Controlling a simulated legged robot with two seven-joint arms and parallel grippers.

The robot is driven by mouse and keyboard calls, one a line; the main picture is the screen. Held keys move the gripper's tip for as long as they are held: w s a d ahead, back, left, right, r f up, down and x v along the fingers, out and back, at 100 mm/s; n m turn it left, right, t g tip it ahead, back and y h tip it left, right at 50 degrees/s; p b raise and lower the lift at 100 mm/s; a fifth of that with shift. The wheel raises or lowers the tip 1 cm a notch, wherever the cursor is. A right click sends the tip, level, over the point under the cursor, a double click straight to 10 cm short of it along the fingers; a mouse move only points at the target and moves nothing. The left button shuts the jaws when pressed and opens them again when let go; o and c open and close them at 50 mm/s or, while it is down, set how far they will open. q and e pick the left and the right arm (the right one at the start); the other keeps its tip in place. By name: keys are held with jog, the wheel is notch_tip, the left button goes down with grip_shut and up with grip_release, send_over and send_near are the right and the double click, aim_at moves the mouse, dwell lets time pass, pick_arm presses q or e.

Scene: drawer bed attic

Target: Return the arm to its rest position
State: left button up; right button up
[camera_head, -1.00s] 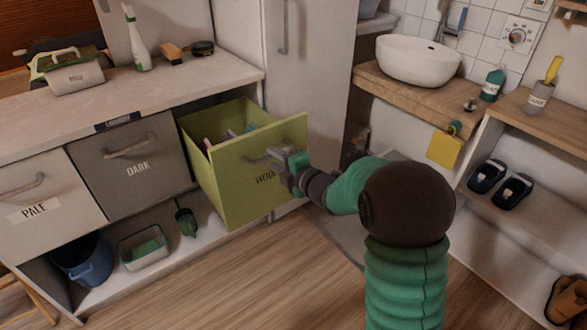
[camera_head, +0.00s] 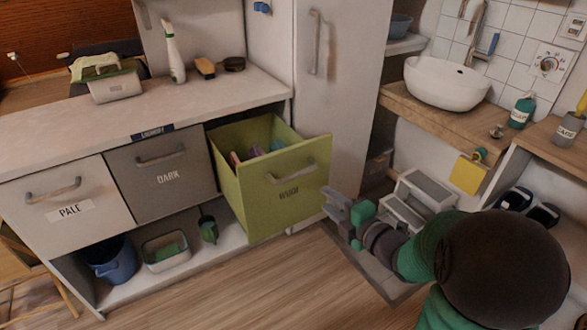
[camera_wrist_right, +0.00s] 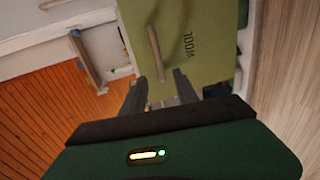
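My right gripper (camera_head: 331,206) is just right of the front of the green "WOOL" drawer (camera_head: 262,200), lower than its handle (camera_head: 292,172). The drawer is pulled out and holds small coloured items. In the right wrist view, the gripper (camera_wrist_right: 160,86) has its two fingers apart with nothing between them. The drawer front (camera_wrist_right: 205,45) and its handle (camera_wrist_right: 154,52) lie beyond the fingertips. My right arm comes in from the lower right in the head view. My left gripper is not in view.
The "DARK" drawer (camera_head: 160,192) and "PALE" drawer (camera_head: 65,212) are shut. A blue bucket (camera_head: 110,260) stands on the low shelf. A small step stool (camera_head: 425,190) stands behind my arm. A white basin (camera_head: 447,84) is on the wooden counter. The wooden floor (camera_head: 260,285) in front is clear.

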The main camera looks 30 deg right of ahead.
jog(key=s+a+f+m+g+h, duration=0.1)
jog(key=a+f+m+g+h, duration=0.1)
jog(key=a+f+m+g, duration=0.6)
jog(key=s+a+f+m+g+y, duration=0.2)
jog(key=s+a+f+m+g, duration=0.3)
jog(key=s+a+f+m, duration=0.45)
jog(key=w+p+v, duration=0.2)
jog(key=p+v, duration=1.2)
jog(key=v, duration=0.1)
jog(key=w+r+p+v, duration=0.1)
jog(key=w+p+v, duration=0.2)
jog(key=p+v, duration=1.2)
jog(key=shift+a+r+p, duration=0.25)
jog(key=shift+r+p, duration=0.05)
jog(key=shift+r, duration=0.05)
